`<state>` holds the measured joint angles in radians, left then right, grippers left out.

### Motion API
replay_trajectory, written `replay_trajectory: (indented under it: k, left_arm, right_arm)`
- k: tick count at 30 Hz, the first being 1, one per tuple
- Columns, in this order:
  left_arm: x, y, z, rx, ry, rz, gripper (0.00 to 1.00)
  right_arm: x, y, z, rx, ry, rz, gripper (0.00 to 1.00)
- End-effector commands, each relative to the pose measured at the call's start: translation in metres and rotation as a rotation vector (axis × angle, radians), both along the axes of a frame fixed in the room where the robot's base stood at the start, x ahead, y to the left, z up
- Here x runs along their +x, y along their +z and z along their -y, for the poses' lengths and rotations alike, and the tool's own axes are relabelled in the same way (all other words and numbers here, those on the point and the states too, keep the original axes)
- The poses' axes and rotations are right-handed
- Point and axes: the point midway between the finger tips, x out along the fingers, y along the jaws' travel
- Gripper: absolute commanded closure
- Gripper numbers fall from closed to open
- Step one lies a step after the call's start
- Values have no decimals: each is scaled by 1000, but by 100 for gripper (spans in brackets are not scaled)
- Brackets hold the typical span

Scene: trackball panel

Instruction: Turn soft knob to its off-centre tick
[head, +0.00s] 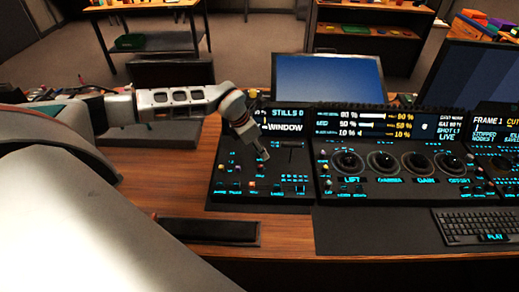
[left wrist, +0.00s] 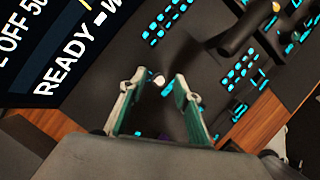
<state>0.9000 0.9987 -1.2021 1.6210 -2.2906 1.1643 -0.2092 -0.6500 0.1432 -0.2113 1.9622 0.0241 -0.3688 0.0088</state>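My left gripper (head: 262,154) reaches over the left control panel (head: 232,199) from the left, pointing down. In the left wrist view the left gripper (left wrist: 157,82) is open, its two green-padded fingers apart. A small pale-topped knob (left wrist: 157,78) shows between the fingertips, nearer the left one. I cannot tell whether a finger touches it. No label naming the soft knob is readable, and its tick cannot be made out. The panel's display (head: 284,121) reads "STILLS" and "WINDOW"; in the wrist view the display (left wrist: 60,50) shows "READY". My right gripper is not in view.
Several trackballs with dark rings, one labelled LIFT (head: 348,163), fill the middle panel. A monitor (head: 330,78) stands behind. A keyboard (head: 480,225) lies at the right. Glowing buttons (left wrist: 240,70) and a dark lever-like part (left wrist: 238,35) lie near the left gripper.

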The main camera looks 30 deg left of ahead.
Motion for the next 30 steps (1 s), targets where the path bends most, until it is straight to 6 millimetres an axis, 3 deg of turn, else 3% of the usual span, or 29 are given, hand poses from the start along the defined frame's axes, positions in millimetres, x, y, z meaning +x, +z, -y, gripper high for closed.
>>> replay_trajectory:
  k: [18, 30]
  left_arm:
    - [-34, 96, -19, 0, 0, 1, 68]
    - [-40, 109, -22, 0, 1, -1, 68]
  right_arm:
    - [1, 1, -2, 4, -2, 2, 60]
    - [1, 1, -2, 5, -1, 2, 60]
